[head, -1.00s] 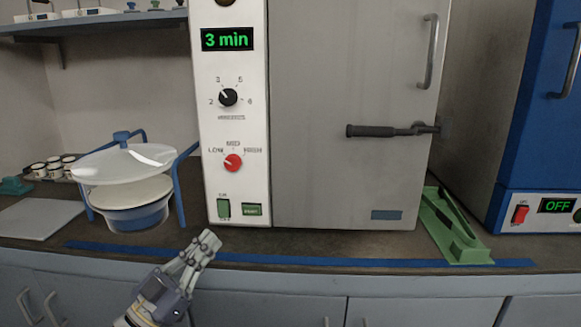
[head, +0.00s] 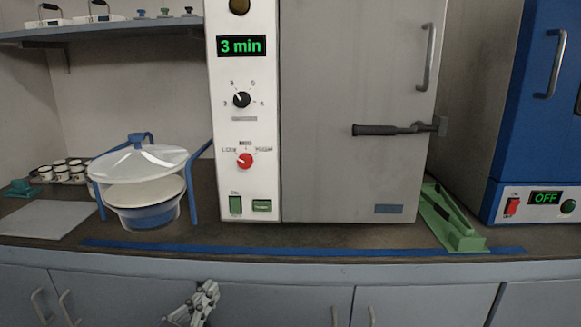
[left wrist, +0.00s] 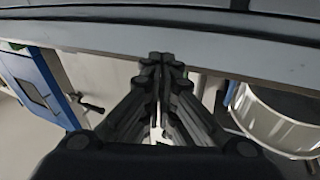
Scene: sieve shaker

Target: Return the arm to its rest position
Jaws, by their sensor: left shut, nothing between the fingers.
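My left gripper (head: 205,292) is low in the head view, in front of the cabinet doors and below the bench edge. Its fingers are together and empty; they also show closed in the middle of the left wrist view (left wrist: 161,62). The sieve shaker cabinet (head: 350,110) stands on the bench with its door shut and a horizontal latch handle (head: 388,130). Its panel display (head: 241,46) reads 3 min. The black knob (head: 242,100) and red knob (head: 245,161) are on the panel. My right gripper is not in view.
A lidded white and blue bowl (head: 150,215) in a blue stand is left of the cabinet. A green holder (head: 452,225) lies to its right. A blue unit (head: 535,120) showing OFF is at far right. A blue strip (head: 300,252) runs along the bench front.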

